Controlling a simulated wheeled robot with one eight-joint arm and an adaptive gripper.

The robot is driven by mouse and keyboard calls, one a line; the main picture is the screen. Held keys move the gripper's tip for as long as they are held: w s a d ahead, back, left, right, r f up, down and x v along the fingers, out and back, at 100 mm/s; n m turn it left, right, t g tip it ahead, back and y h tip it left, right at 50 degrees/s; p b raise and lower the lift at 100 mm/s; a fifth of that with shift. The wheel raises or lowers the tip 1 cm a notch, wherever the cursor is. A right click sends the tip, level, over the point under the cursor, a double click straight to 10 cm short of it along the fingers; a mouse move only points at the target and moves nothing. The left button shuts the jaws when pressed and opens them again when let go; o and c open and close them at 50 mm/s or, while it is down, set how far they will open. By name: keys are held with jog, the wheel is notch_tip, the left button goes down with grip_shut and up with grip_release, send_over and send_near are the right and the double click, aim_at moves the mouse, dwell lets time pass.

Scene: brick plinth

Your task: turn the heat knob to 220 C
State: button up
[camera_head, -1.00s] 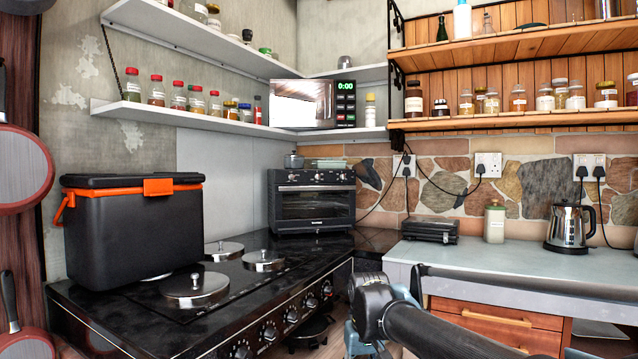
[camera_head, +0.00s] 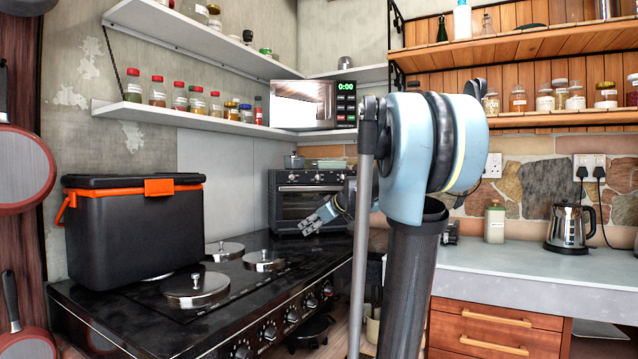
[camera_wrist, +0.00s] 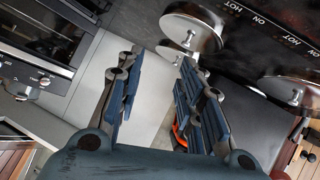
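The black countertop oven (camera_head: 298,205) stands at the back end of the hob, with a row of small knobs (camera_head: 318,177) along its top front. Their markings are too small to read, so I cannot tell which is the heat knob or its setting. In the wrist view the oven (camera_wrist: 40,40) is tilted at the upper left, with knobs (camera_wrist: 44,81) on its panel. My gripper (camera_head: 308,222) is in front of the oven's lower right part, above the hob. In the wrist view my gripper (camera_wrist: 160,57) has its blue fingers wide apart, with nothing between them.
The black hob (camera_head: 240,290) carries round metal lids (camera_head: 196,288) and has its own front knobs (camera_head: 270,331). A black and orange cool box (camera_head: 130,230) stands on its left. A microwave (camera_head: 300,104) sits on the shelf above. My arm hides part of the right counter (camera_head: 500,260).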

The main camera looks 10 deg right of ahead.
jog(key=w+d+r+n+t, duration=0.1)
jog(key=w+d+r+t, duration=0.1)
jog(key=w+r, duration=0.45)
jog(key=w+d+r+n+t, duration=0.1)
jog(key=w+d+r+t, duration=0.15)
jog(key=w, duration=0.75)
jog(key=n+t+h, duration=0.1)
jog(key=t+h, duration=0.1)
jog(key=t, duration=0.2)
send_near(319, 177)
jog(key=shift+g, duration=0.25)
jog(key=x, duration=0.9)
jog(key=shift+w+r, duration=0.1)
jog(key=shift+w, duration=0.1)
jog(key=c, duration=0.8)
